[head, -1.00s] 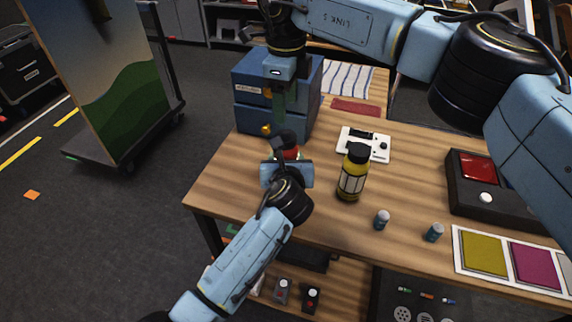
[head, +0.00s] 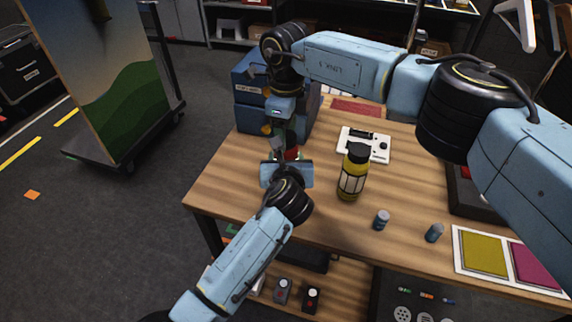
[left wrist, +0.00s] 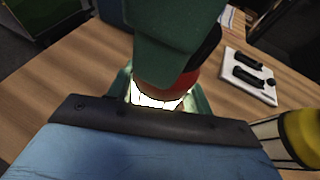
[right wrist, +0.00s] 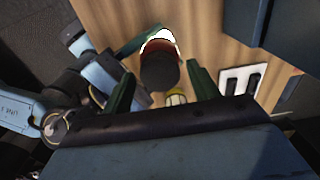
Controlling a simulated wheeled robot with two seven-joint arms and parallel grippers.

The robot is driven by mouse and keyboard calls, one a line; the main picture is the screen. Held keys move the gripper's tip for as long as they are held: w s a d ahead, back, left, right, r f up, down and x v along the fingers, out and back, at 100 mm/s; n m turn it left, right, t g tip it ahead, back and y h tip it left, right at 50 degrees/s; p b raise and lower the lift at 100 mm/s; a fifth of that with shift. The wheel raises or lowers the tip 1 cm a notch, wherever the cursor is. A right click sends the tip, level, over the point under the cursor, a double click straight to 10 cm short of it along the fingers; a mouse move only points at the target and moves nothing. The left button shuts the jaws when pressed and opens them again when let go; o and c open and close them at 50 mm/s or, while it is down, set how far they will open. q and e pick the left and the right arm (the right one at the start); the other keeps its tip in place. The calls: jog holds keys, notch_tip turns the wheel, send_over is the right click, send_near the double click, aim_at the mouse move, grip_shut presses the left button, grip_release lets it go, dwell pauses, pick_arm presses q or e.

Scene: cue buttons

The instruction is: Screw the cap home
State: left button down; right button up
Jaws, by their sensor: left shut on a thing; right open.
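A red bottle (head: 291,154) with a bright white band and a dark cap stands near the table's left side, mostly hidden in the head view. The left wrist view shows its red part (left wrist: 182,82). My left gripper (head: 288,162) is shut on the bottle's body, low down. The dark round cap (right wrist: 160,73) is on top of the bottle; its seating cannot be told. My right gripper (right wrist: 162,76) is open above, pointing down, with one green finger on each side of the cap and visible gaps.
A yellow bottle with a black cap (head: 353,172) stands close to the right. Behind are a white plate with dark parts (head: 376,146) and a blue drawer box (head: 250,105). Two small cylinders (head: 381,219) (head: 434,232) and colour cards (head: 483,252) are at the front right.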

jog(key=shift+f, duration=0.1)
jog(key=c, duration=1)
jog(key=o, duration=1.2)
jog(key=shift+c, duration=0.2)
notch_tip(320, 180, up, 12)
pick_arm(q)
jog(key=c, duration=0.5)
grip_release()
